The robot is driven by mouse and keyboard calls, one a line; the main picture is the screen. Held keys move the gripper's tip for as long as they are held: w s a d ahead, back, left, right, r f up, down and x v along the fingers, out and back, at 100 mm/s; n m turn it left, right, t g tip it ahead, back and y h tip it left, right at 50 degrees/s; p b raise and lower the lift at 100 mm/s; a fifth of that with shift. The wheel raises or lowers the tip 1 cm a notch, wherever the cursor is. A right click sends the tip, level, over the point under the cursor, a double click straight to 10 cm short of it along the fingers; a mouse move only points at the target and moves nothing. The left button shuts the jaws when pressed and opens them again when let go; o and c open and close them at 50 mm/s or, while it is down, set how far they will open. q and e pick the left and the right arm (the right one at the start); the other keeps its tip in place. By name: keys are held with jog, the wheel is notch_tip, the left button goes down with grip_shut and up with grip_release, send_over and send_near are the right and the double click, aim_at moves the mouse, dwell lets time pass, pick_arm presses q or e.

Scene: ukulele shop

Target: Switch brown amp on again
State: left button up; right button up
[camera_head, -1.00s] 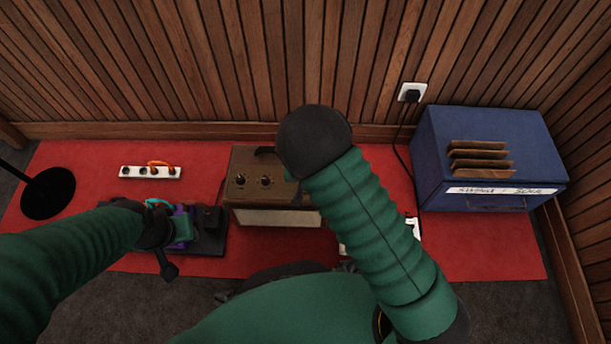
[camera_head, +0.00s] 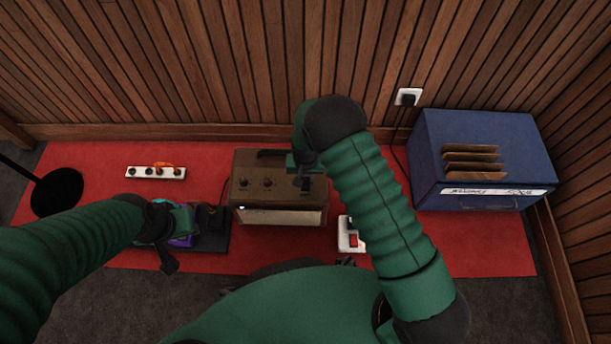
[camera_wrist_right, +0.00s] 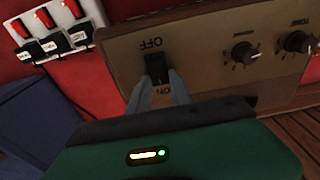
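The brown amp (camera_head: 244,192) stands on the red mat near the wall, and a small bluish-white light glows at its front left. In the right wrist view its panel (camera_wrist_right: 205,70) appears upside down, with a black rocker switch (camera_wrist_right: 157,68) between the words OFF and ON. My right gripper (camera_wrist_right: 160,80) has its fingertips apart at the ON end of the switch, one on each side; whether they touch it is unclear. In the head view my right gripper (camera_head: 305,187) is over the amp's right side.
A white power strip (camera_head: 344,238) with red switches lies right of the amp. Another strip (camera_head: 145,172) with an orange plug lies at the left. A dark pedalboard (camera_head: 213,243) is left of the amp. A blue box (camera_head: 432,172) stands at the right.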

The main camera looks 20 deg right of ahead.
jog(key=shift+o, duration=1.4)
jog(key=shift+r, duration=0.1)
notch_tip(320, 180, up, 16)
jog(key=s+p, duration=0.1)
jog(key=p, duration=0.7)
jog(key=shift+s+a+r+p, duration=0.25)
jog(key=shift+s+p, duration=0.05)
jog(key=shift+p, duration=0.1)
